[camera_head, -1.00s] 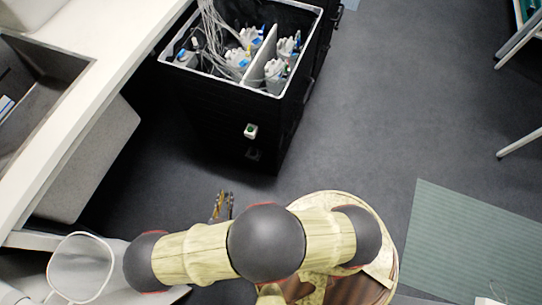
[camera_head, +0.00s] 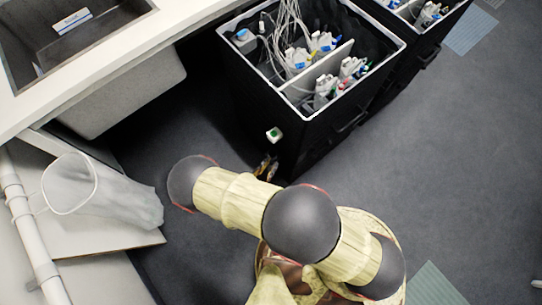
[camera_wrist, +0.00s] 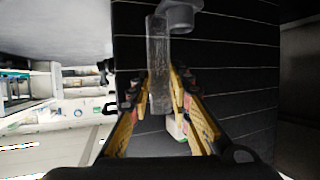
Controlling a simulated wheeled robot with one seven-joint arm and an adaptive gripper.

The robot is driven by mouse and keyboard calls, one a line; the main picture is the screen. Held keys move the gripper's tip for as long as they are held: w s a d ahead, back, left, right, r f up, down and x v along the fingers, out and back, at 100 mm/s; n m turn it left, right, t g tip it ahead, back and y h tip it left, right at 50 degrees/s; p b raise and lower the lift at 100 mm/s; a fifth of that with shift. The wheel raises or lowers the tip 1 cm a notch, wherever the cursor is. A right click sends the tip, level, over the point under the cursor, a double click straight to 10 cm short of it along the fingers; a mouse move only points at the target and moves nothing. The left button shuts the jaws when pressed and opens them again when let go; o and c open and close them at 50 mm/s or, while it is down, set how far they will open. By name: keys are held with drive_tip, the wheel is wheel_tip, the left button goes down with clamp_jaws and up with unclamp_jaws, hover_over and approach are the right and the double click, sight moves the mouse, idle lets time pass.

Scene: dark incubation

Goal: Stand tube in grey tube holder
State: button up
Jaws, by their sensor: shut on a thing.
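My gripper (camera_wrist: 162,88) is shut on a clear tube (camera_wrist: 157,50) in the wrist view. The tube runs lengthwise between the yellow fingers and extends beyond their tips toward the top. A grey rounded piece (camera_wrist: 180,15) shows beside the tube's far end; I cannot tell whether it is the grey tube holder or whether they touch. In the head view my gripper (camera_head: 266,167) is small, low beside the black box, and the tube in it cannot be made out. No grey tube holder is clearly recognisable in the head view.
An open black box (camera_head: 240,95) holds bottles and cables, with a second box (camera_head: 440,35) behind it. A white bench (camera_head: 130,45) with a sink (camera_head: 60,45) is at the left.

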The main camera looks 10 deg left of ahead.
drive_tip(key=shift+w+a+f+b, duration=0.2)
drive_tip(key=shift+w+f, duration=0.3)
drive_tip(key=shift+w, duration=1)
drive_tip(key=shift+w+a+f+b, duration=0.15)
drive_tip(key=shift+w+f, duration=0.4)
drive_tip(key=shift+w, duration=0.95)
drive_tip(key=shift+w+a+f+b, duration=0.1)
drive_tip(key=shift+w+f+b, duration=0.3)
drive_tip(key=shift+w, duration=1.1)
drive_tip(key=shift+f, duration=0.7)
drive_tip(key=o, duration=0.9)
drive_tip(key=shift+c, duration=0.2)
drive_tip(key=v, duration=1.2)
